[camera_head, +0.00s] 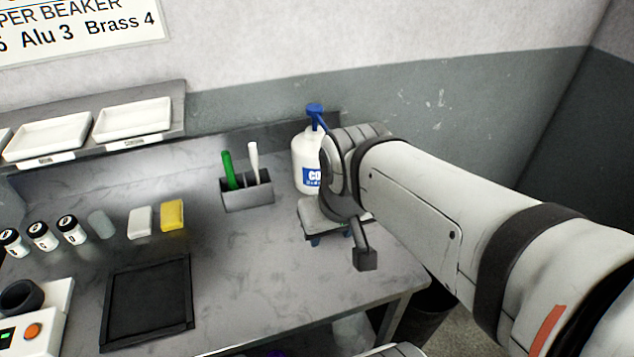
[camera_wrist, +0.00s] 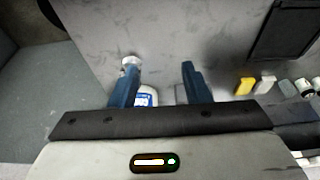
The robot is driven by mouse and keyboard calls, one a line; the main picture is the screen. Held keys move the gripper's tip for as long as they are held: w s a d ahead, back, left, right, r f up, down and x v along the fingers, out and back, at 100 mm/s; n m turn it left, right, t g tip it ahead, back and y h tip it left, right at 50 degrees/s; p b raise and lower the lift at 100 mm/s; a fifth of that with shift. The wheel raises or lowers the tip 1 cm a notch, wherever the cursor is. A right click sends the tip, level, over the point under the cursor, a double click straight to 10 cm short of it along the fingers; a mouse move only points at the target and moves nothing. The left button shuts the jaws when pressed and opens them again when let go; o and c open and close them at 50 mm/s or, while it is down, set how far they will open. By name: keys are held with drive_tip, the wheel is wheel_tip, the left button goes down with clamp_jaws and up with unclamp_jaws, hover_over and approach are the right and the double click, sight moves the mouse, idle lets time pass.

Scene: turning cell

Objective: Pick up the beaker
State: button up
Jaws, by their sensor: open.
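My gripper (camera_wrist: 160,83) is open above the right part of the bench, its two blue fingers apart with nothing held between them. It also shows in the head view (camera_head: 331,239), partly hidden by my own wrist. A small pale round object (camera_wrist: 131,61) is at the tip of the left finger in the wrist view, partly covered by it. It may be the beaker, but I cannot tell, nor whether the finger touches it. It is hidden in the head view. A translucent, rounded piece (camera_head: 101,224) stands beside the jars, far left of my gripper.
A white bottle with a blue pump (camera_head: 305,155) stands close behind my gripper. A grey holder (camera_head: 247,194), yellow block (camera_head: 172,215), white block (camera_head: 140,222), several jars (camera_head: 40,236) and a dark tray (camera_head: 148,300) lie left. Bare bench (camera_head: 235,270) lies between tray and gripper.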

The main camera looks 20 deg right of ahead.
drive_tip(key=o, duration=0.7)
drive_tip(key=shift+t, duration=0.3)
drive_tip(key=w+d+f+b, duration=0.1)
drive_tip(key=w+f+b, duration=0.1)
drive_tip(key=w+f, duration=0.1)
drive_tip(key=w+d+f+b, duration=0.2)
drive_tip(key=w+f, duration=0.1)
drive_tip(key=w, duration=0.2)
drive_tip(key=w+d+f+b, duration=0.1)
drive_tip(key=w+f+b, duration=0.1)
drive_tip(key=w, duration=0.2)
drive_tip(key=shift+w+d+f, duration=0.3)
drive_tip(key=shift+d+f, duration=0.05)
drive_tip(key=shift+f, duration=0.05)
drive_tip(key=shift+o, duration=1.2)
drive_tip(key=w+d+f+b, duration=0.3)
drive_tip(key=w+d+f, duration=0.3)
drive_tip(key=w+f, duration=0.1)
drive_tip(key=shift+w+f, duration=0.2)
drive_tip(key=shift+w, duration=0.15)
drive_tip(key=shift+x, duration=3.6)
